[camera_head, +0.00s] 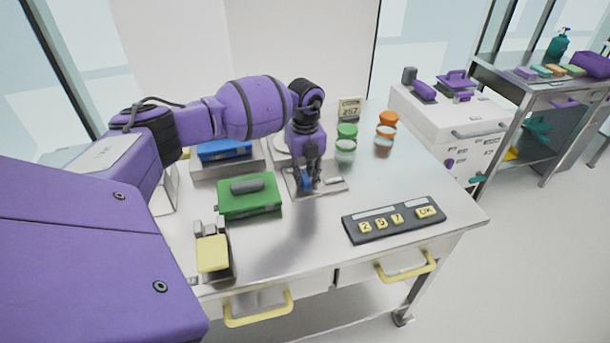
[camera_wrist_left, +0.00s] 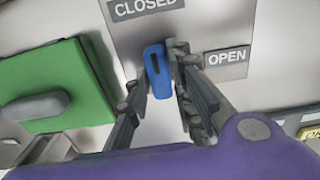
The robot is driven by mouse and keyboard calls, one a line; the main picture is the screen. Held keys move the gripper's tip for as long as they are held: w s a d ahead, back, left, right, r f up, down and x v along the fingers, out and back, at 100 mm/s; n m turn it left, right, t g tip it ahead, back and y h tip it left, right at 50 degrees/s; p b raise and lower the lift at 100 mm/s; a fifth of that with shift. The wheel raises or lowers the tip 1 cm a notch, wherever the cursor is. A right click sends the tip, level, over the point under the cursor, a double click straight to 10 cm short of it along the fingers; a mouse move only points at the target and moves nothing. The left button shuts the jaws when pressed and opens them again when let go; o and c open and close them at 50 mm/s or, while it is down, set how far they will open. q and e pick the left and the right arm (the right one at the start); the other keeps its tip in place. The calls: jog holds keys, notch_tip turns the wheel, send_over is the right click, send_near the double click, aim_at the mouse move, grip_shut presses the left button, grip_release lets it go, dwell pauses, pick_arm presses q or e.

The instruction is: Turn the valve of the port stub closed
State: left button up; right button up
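The valve's blue handle (camera_wrist_left: 158,70) has a dark slot and stands on a grey plate in the left wrist view. A CLOSED label (camera_wrist_left: 146,8) is beyond its far end, and an OPEN label (camera_wrist_left: 227,56) is to its right. The handle's long side points roughly toward the CLOSED label. My left gripper (camera_wrist_left: 157,68) has one finger on each side of the handle; whether both fingers press on it cannot be told. In the head view my left gripper (camera_head: 308,176) reaches down over the blue handle (camera_head: 305,181). My right gripper is not in view.
A green box (camera_head: 250,196) with a grey handle is left of the plate. A dark keypad (camera_head: 394,221) lies in front right. Green-lidded and orange-lidded jars (camera_head: 347,131) (camera_head: 387,119) and a display (camera_head: 349,108) stand behind. Free steel tabletop (camera_head: 300,235) lies in front.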

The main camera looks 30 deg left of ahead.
aim_at(305, 177)
pick_arm(q)
jog(key=o, duration=0.3)
jog(key=shift+r, duration=0.1)
notch_tip(305, 177, up, 12)
jog(key=shift+f, duration=0.1)
dwell(0.4)
dwell(0.4)
